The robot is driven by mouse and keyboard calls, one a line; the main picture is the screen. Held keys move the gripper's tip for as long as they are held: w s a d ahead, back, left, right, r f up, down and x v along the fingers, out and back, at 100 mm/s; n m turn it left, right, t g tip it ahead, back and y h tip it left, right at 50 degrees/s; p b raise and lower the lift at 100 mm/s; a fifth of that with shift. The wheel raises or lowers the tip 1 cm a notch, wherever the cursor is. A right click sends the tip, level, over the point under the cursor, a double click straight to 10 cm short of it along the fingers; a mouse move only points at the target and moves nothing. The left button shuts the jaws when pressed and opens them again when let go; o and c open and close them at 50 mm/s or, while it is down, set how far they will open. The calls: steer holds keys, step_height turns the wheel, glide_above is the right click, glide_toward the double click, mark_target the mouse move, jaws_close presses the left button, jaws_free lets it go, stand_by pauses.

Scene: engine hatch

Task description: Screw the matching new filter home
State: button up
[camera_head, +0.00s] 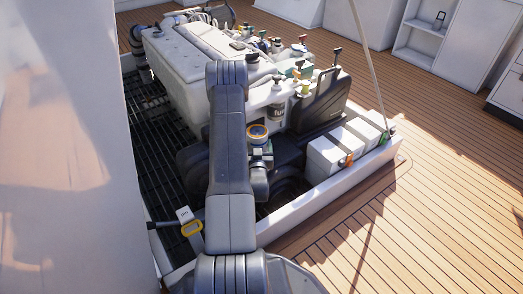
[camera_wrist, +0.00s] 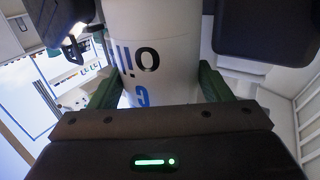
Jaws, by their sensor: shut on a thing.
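In the wrist view my gripper (camera_wrist: 157,84) has its green fingers on either side of a white filter (camera_wrist: 178,50) and is shut on it. The filter bears blue and dark lettering that looks like "oil" upside down. Its far end runs out of the top of the picture, so whether it touches a mount cannot be seen. In the head view my arm hides the gripper and the held filter. A white canister (camera_head: 275,113) with dark lettering beginning "fu" stands on the near side of the white engine (camera_head: 190,55), right of my arm.
White boxes (camera_head: 325,155) with orange and green parts line the right side of the hatch. Dark blocks flank the filter in the wrist view (camera_wrist: 265,35). Wooden deck (camera_head: 430,190) is clear at right.

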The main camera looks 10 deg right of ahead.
steer(key=w+a, duration=0.4)
steer(key=w, duration=0.5)
steer(key=shift+w+r, duration=0.15)
steer(key=shift+r, duration=0.1)
steer(key=shift+r, duration=1.3)
stand_by(2.8)
steer(key=o, duration=1.1)
steer(key=shift+c, duration=0.2)
steer(key=shift+a+m+g+h, duration=0.1)
steer(key=shift+m+g+h, duration=0.4)
steer(key=shift+m+h, duration=0.9)
steer(key=shift+h, duration=0.4)
